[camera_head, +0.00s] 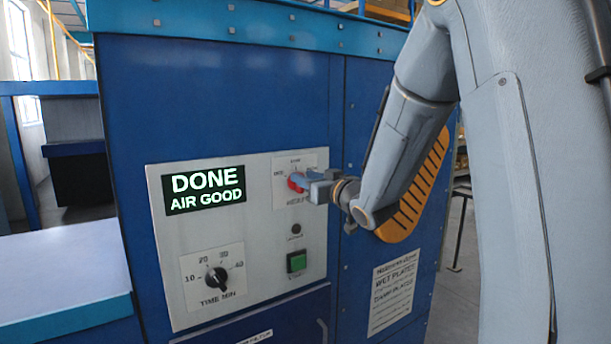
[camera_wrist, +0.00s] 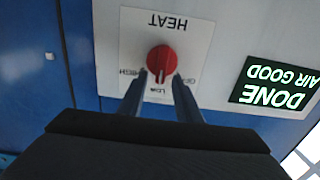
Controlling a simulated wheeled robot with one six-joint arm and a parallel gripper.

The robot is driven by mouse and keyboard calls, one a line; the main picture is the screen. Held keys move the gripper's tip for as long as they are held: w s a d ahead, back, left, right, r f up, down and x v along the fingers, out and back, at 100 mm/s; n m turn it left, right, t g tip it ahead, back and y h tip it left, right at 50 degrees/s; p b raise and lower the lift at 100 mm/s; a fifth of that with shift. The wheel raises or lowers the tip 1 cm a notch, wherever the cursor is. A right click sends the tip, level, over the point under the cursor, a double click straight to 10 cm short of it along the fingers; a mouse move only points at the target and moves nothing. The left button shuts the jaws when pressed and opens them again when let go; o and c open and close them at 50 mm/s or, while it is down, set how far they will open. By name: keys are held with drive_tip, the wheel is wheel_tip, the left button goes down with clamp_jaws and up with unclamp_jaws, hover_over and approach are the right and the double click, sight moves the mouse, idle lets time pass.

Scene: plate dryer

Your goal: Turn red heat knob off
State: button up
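The red heat knob (camera_wrist: 161,60) sits on a white plate in the wrist view, which shows the panel upside down. Its white mark points down in that view, at LOW; OFF is on the right. In the head view the red knob (camera_head: 295,182) is partly hidden by my gripper (camera_head: 306,180). In the wrist view the two fingers of my gripper (camera_wrist: 160,78) are apart, one on each side of the knob. Their tips are level with the knob's lower part. I cannot tell whether they press on it.
A lit display (camera_head: 205,190) reads DONE AIR GOOD. Below are a black time knob (camera_head: 216,278) and a green button (camera_head: 296,262). A paper notice (camera_head: 392,290) is on the blue cabinet at right. A blue-edged table (camera_head: 65,280) stands at left.

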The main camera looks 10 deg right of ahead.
drive_tip(key=shift+w, duration=0.15)
drive_tip(key=shift+c, duration=0.4)
clamp_jaws()
drive_tip(key=shift+a+f+n+b, duration=0.15)
drive_tip(key=shift+n+b, duration=0.15)
drive_tip(key=shift+b, duration=0.15)
drive_tip(key=n+b, duration=0.3)
drive_tip(key=b, duration=0.1)
drive_tip(key=a+n+b, duration=0.1)
drive_tip(key=n+b, duration=0.3)
drive_tip(key=b, duration=0.1)
drive_tip(key=f+n+b, duration=0.1)
drive_tip(key=n+b, duration=0.3)
drive_tip(key=shift+s+a, duration=0.3)
drive_tip(key=shift+a, duration=0.05)
drive_tip(key=shift+r+n+b, duration=0.1)
drive_tip(key=shift+n+b, duration=0.2)
drive_tip(key=shift+b, duration=0.05)
